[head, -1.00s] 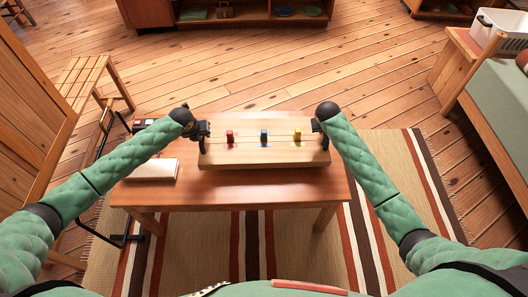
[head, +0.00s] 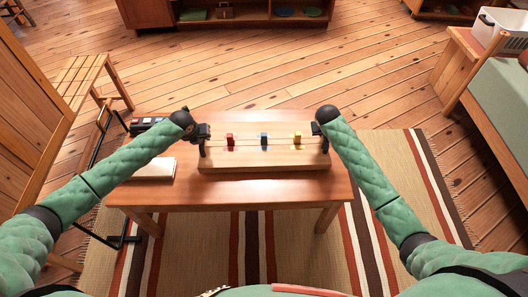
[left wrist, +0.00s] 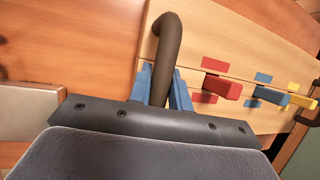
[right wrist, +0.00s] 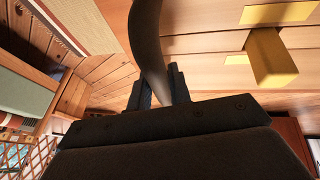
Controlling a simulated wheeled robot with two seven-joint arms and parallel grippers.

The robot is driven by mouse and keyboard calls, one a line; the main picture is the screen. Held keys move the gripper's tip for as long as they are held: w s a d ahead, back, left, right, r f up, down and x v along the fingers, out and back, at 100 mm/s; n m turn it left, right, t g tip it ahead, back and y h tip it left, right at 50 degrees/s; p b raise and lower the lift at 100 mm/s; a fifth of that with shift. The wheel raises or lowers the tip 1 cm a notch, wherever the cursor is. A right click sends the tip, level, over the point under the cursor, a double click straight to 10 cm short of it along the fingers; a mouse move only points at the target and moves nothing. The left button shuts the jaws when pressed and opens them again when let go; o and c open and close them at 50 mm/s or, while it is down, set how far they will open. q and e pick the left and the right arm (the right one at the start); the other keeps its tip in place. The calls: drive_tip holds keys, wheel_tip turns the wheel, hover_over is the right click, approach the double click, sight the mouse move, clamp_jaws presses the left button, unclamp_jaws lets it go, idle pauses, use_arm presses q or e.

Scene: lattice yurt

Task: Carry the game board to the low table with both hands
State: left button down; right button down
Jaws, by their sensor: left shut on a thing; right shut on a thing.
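The game board (head: 265,160) is a pale wooden board with a red block (head: 230,140), a blue block (head: 264,139) and a yellow block (head: 297,138) in a row. It is at the low table (head: 160,193); I cannot tell whether it touches the top. My left gripper (head: 204,137) is shut on the board's left handle, a dark curved bar (left wrist: 167,50) in the left wrist view. My right gripper (head: 318,133) is shut on the right handle (right wrist: 148,45), seen in the right wrist view. The gripped parts of the handles are partly hidden.
A pale book-like block (head: 153,169) and a dark item with red (head: 148,124) lie on the table's left side. A wooden bench (head: 80,80) stands at left, a bed (head: 490,95) at right. Striped rug (head: 400,170) and open plank floor surround the table.

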use_arm(q)
drive_tip(key=shift+a+f+b, duration=0.1)
drive_tip(key=shift+f+b, duration=0.45)
drive_tip(key=shift+f, duration=0.05)
use_arm(e)
drive_tip(key=shift+d+f, duration=0.15)
drive_tip(key=shift+f, duration=0.45)
use_arm(q)
drive_tip(key=c, duration=1.6)
unclamp_jaws()
drive_tip(key=shift+c, duration=0.2)
use_arm(e)
drive_tip(key=c, duration=1.6)
unclamp_jaws()
use_arm(q)
drive_tip(key=o, duration=0.3)
use_arm(e)
drive_tip(key=o, duration=0.3)
use_arm(q)
drive_tip(key=shift+o, duration=0.2)
use_arm(e)
drive_tip(key=shift+r, duration=0.1)
use_arm(q)
drive_tip(key=v, duration=1.2)
use_arm(e)
drive_tip(key=v, duration=1.2)
